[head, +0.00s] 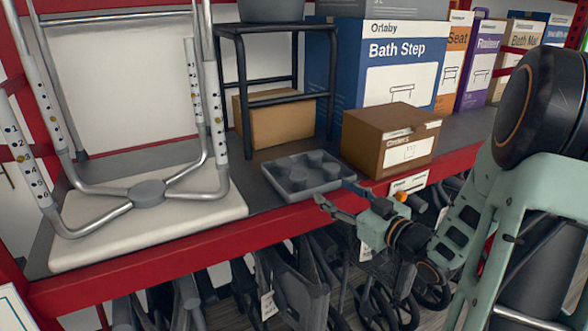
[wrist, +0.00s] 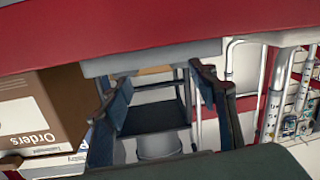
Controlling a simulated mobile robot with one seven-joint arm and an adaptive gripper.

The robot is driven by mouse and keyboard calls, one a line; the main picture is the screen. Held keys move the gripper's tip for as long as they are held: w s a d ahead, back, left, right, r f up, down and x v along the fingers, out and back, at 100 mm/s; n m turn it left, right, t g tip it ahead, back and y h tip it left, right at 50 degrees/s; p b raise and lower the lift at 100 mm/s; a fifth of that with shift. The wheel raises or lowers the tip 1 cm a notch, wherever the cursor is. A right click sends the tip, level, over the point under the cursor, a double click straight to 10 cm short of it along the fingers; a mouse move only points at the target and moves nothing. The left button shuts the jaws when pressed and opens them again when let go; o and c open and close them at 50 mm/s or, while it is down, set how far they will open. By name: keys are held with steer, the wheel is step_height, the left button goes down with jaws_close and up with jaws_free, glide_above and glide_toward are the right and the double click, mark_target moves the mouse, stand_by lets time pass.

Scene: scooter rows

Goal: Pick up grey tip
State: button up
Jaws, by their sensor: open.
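The grey tips (head: 298,179) look like short round grey pieces in a shallow dark grey tray (head: 268,172) on the shelf. Several show in the head view, but their exact shapes are small and hard to tell. My gripper (head: 333,191) is open and empty, at the tray's front right side near the shelf's red edge. In the wrist view, my gripper (wrist: 158,78) has its two fingers spread apart. A light grey strip (wrist: 150,58), seemingly the tray's side, lies across the fingertips. No tip is visible there.
A brown box (head: 390,139) stands just right of the tray. The red shelf edge (head: 180,242) runs in front, with dark folded frames below.

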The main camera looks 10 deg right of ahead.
mark_target(305, 179)
steer(key=shift+m+y, duration=0.3)
steer(key=shift+y, duration=0.4)
steer(key=w+a, duration=0.1)
steer(key=a, duration=0.2)
steer(key=w+a, duration=0.1)
steer(key=a, duration=0.1)
steer(key=shift+w+r, duration=0.3)
steer(key=shift+r, duration=0.05)
steer(key=shift+p+x, duration=0.6)
steer(key=shift+x, duration=2.45)
steer(key=shift+d+r, duration=0.1)
steer(key=shift+c, duration=0.7)
steer(key=c, duration=1)
